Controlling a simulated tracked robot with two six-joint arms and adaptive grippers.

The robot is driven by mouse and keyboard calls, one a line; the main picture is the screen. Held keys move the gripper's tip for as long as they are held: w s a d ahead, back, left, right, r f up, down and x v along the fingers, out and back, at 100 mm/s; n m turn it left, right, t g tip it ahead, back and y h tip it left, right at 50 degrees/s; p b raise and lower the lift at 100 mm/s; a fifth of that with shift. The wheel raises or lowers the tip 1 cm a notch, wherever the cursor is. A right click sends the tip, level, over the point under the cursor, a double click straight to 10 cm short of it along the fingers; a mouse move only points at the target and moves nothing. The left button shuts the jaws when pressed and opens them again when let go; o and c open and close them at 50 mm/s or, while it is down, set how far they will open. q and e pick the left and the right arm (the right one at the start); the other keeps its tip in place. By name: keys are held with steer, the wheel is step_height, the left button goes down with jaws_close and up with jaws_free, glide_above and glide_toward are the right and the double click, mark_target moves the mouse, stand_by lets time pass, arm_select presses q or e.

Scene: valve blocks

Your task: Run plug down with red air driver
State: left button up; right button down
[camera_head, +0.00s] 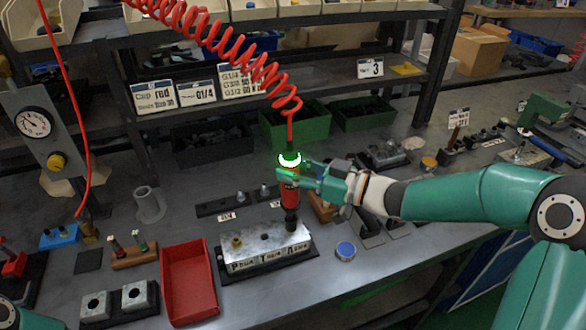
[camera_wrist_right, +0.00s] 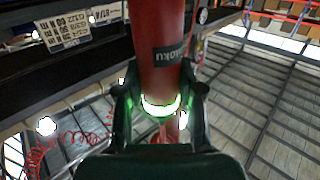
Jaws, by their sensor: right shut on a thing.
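The red air driver (camera_head: 290,192) hangs upright from a red coiled hose, with a glowing ring near its top. My right gripper (camera_head: 288,175) is shut on its body. In the right wrist view the driver (camera_wrist_right: 160,40) runs between the gripper's fingers (camera_wrist_right: 160,100). The driver's dark lower end is at the right part of the metal valve block (camera_head: 262,252); whether it touches cannot be told. Any plug under it is hidden. A brass fitting (camera_head: 237,243) shows on the block's left part. Only a green piece of my left arm shows at the bottom left corner.
A red tray (camera_head: 189,281) stands left of the block, beside a dark holder with two metal blocks (camera_head: 119,302). A blue-topped round tin (camera_head: 346,250) lies to the right. A dark strip with fittings (camera_head: 238,201) and green bins (camera_head: 295,123) are behind.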

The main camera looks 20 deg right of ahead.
steer(key=shift+s+f, duration=0.1)
steer(key=shift+f, duration=0.25)
stand_by(1.8)
steer(key=shift+r, duration=0.2)
steer(key=shift+r+p, duration=0.3)
steer(key=shift+r, duration=0.05)
step_height(320, 180, up, 7)
steer(key=p, duration=0.6)
steer(key=shift+r, duration=0.1)
stand_by(0.8)
